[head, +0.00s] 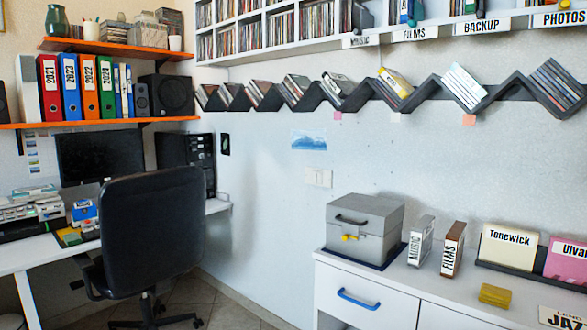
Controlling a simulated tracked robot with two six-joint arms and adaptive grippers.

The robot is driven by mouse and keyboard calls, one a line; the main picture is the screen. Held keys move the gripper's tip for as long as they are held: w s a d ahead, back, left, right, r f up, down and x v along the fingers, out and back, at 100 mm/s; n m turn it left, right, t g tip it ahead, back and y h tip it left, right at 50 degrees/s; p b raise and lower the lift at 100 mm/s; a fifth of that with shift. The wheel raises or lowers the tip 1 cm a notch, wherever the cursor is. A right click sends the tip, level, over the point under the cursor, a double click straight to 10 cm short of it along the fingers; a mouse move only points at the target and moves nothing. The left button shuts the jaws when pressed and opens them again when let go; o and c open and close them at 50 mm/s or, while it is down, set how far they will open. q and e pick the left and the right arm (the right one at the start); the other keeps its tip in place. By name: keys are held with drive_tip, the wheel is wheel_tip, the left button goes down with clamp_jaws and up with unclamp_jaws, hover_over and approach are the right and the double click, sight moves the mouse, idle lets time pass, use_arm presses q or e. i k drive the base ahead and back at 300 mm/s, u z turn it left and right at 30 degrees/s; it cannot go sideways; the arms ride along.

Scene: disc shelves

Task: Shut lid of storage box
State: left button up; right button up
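The grey storage box (378,249) stands on a dark mat (334,258) on the white cabinet, right of centre in the head view. Its lid (375,205) appears to lie down over the box; whether a small gap remains at the seam I cannot tell. A dark handle (351,218) and a yellow latch (350,237) show on its front. The inside of the box is hidden. Neither of my grippers is in view, and nothing of mine touches the box.
Right of the box stand a MUSIC case (420,241) and a FILMS case (453,249). A yellow block (495,295) lies near the cabinet's front. A zigzag disc shelf (375,88) hangs above. A black chair (152,230) stands at the desk on the left.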

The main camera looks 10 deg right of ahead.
sight(356, 213)
drive_tip(key=u, duration=0.15)
drive_tip(key=i, duration=1.2)
drive_tip(key=u, duration=1.3)
drive_tip(key=i, duration=0.2)
drive_tip(key=z, duration=3.7)
drive_tip(key=k, duration=0.9)
drive_tip(key=z, duration=0.1)
drive_tip(key=i, duration=0.6)
